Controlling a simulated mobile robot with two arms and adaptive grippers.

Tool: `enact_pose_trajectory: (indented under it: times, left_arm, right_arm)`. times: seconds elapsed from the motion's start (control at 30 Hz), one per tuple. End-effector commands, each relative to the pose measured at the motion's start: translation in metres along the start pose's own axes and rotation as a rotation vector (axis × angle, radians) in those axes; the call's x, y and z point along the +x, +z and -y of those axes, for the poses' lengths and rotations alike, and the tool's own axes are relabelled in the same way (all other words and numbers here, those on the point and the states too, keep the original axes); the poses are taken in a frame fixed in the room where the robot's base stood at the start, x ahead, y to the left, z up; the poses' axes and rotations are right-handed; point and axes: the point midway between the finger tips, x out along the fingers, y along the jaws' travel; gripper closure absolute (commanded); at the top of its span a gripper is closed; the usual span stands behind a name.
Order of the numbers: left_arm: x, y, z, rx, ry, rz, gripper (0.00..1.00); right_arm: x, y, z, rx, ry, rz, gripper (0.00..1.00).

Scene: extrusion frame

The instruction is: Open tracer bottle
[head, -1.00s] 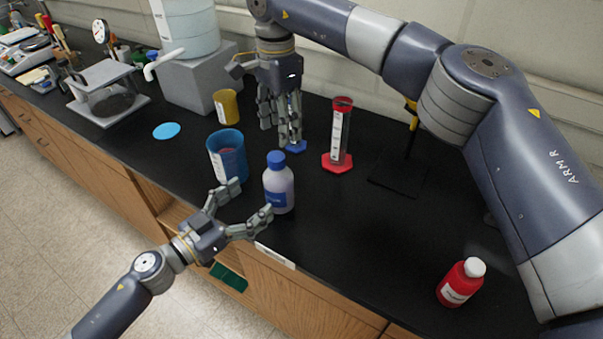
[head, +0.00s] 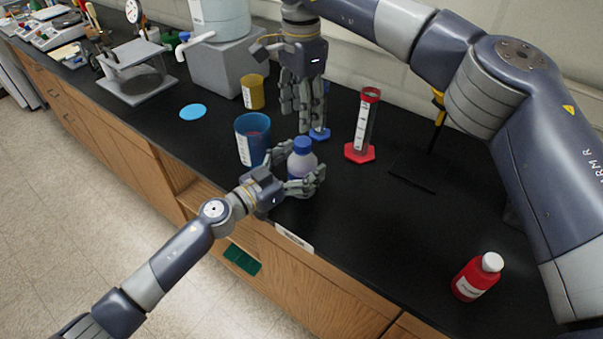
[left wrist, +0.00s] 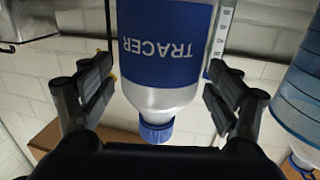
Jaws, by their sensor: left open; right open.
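The tracer bottle (head: 301,159) stands upright near the front edge of the black bench, whitish with a blue cap on. In the left wrist view its blue label (left wrist: 165,45) reads TRACER upside down, and its blue cap (left wrist: 156,132) is at the bottom. My left gripper (head: 300,174) is open, its fingers on both sides of the bottle body. In the left wrist view a gap shows between the fingers and the bottle. My right gripper (head: 303,112) is open, pointing down behind the bottle, around a cylinder with a blue base (head: 319,134).
A blue cup (head: 250,140) stands left of the bottle, a yellow cup (head: 253,92) behind it. A red-based cylinder (head: 361,128) stands to the right. A red bottle with a white cap (head: 477,278) is at the front right. The bench between them is clear.

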Motion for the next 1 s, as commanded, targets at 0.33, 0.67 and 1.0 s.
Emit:
enact_pose_trajectory:
  times: [0.33,0.67,1.0]
  left_arm:
    - [-0.0002,-0.0002,-0.0001,0.0,0.0,0.0,0.57]
    - [-0.0002,-0.0006,0.0001,0.0,0.0,-0.001,1.0]
    - [-0.0001,-0.001,0.0001,0.0,0.0,-0.002,1.0]
  right_arm:
    - [0.0001,-0.0005,0.0,0.001,0.0,0.0,0.51]
    - [0.0002,-0.0004,0.0,0.044,0.0,0.0,0.51]
    - [0.0003,0.0,0.0001,0.502,0.0,0.0,0.51]
